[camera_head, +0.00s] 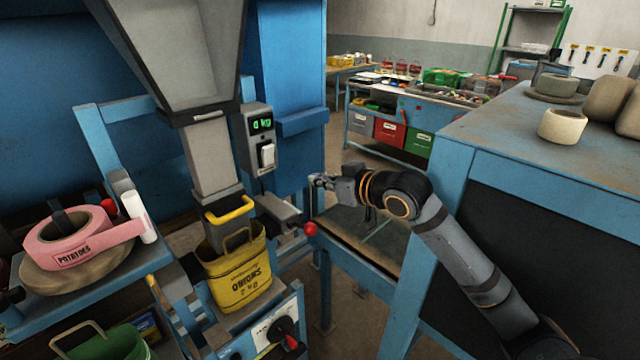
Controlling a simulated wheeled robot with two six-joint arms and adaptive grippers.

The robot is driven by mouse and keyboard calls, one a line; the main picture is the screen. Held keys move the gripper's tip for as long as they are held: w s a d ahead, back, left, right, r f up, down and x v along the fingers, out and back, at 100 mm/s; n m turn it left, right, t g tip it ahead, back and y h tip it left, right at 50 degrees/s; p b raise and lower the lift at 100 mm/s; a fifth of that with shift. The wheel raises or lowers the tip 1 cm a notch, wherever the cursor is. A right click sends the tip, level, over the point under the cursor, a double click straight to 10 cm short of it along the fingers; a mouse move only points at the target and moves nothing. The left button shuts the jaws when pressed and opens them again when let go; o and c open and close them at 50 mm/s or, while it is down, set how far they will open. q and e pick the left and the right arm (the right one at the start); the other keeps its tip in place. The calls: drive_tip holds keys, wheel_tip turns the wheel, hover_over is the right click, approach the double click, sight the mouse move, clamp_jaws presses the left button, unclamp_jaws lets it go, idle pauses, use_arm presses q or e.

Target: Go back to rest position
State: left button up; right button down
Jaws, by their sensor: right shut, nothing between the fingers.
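My right gripper (322,182) is shut and empty. It points left, above a low blue bench, to the right of the filling machine. My right arm reaches in from the lower right. My left gripper is not in view.
A grey hopper (175,50) stands above the spout (212,155), beside a green-lit display (261,124). A pink roll marked POTATOES (70,238) lies at left. A blue-framed table (545,135) with stoneware-like pots (562,126) stands close to my right arm.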

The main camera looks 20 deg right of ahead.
drive_tip(key=s+a+f+g+h, duration=0.1)
drive_tip(key=s+f, duration=0.2)
drive_tip(key=f, duration=0.3)
drive_tip(key=s+f+m+g+h, duration=0.1)
drive_tip(key=s+f+g, duration=0.1)
drive_tip(key=f, duration=0.5)
drive_tip(key=s+a+f+g+h, duration=0.1)
drive_tip(key=s+f, duration=0.2)
drive_tip(key=f, duration=0.3)
drive_tip(key=s+d+f+m+g+h, duration=0.1)
drive_tip(key=s+f+g+h, duration=0.15)
drive_tip(key=s+f, duration=0.55)
drive_tip(key=s+d+f+m+g+h, duration=0.1)
drive_tip(key=s+f+g, duration=0.4)
drive_tip(key=s, duration=0.6)
drive_tip(key=s+d+f, duration=0.2)
drive_tip(key=f, duration=1.3)
drive_tip(key=s+d+f, duration=0.1)
drive_tip(key=s+f, duration=0.2)
drive_tip(key=f, duration=1.3)
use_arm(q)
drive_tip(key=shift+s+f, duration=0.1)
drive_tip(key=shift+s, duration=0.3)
use_arm(e)
drive_tip(key=s+f, duration=1.1)
drive_tip(key=s, duration=0.4)
drive_tip(key=shift+s+d+f+m+g+y, duration=0.15)
drive_tip(key=shift+s+d+m+g+y, duration=0.05)
drive_tip(key=shift+d+m+g+y, duration=0.2)
drive_tip(key=shift+d, duration=0.1)
